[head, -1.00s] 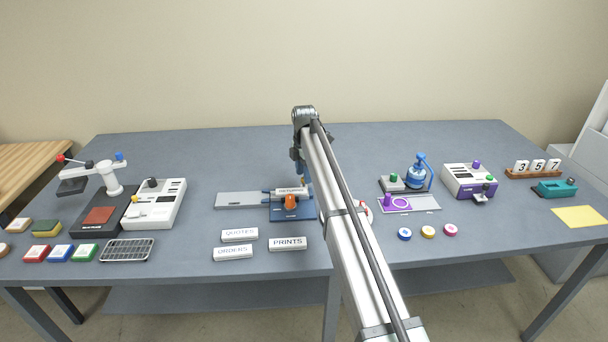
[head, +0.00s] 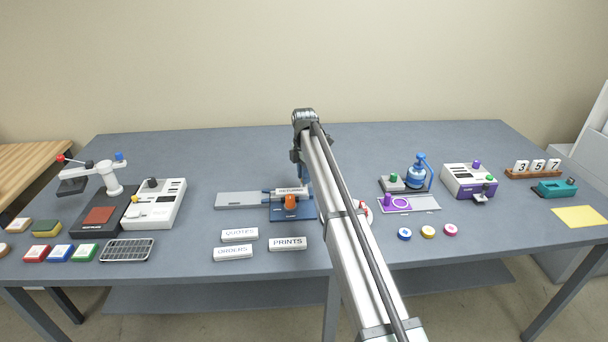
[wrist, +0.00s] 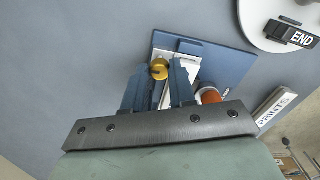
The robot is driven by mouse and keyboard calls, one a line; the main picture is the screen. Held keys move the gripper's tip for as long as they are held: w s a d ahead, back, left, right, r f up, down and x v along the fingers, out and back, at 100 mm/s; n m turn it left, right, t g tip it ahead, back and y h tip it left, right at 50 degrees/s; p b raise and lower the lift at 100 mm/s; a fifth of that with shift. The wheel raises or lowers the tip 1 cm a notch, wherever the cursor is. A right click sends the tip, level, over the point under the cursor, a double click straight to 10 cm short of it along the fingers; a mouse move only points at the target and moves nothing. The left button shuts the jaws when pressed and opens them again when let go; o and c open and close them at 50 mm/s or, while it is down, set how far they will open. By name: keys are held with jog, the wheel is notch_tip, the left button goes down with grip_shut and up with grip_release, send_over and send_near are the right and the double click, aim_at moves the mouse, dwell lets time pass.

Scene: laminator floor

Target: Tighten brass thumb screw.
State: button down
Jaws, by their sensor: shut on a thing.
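The brass thumb screw (wrist: 159,69) shows as a round gold head between my fingertips in the wrist view. It stands on the blue fixture (wrist: 231,66), which also shows in the head view (head: 289,213). My gripper (wrist: 161,73) is shut on the screw from above, with its blue fingers on either side. In the head view my gripper (head: 301,176) is over the right part of the fixture, and the screw is hidden there. A white "RETURNS" plate (head: 289,191) and an orange knob (head: 290,202) are on the fixture just left of my gripper.
A grey rail (head: 238,200) extends left of the fixture. Label blocks, including the "PRINTS" block (head: 287,243), lie in front. A round white dial with an "END" block (wrist: 301,38) is close by. The table behind the fixture is clear.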

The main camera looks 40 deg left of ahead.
jog(key=shift+m, duration=0.4)
jog(key=m, duration=1.2)
jog(key=shift+m, duration=0.4)
jog(key=m, duration=0.4)
jog(key=shift+m, duration=0.3)
jog(key=c, duration=0.9)
grip_release()
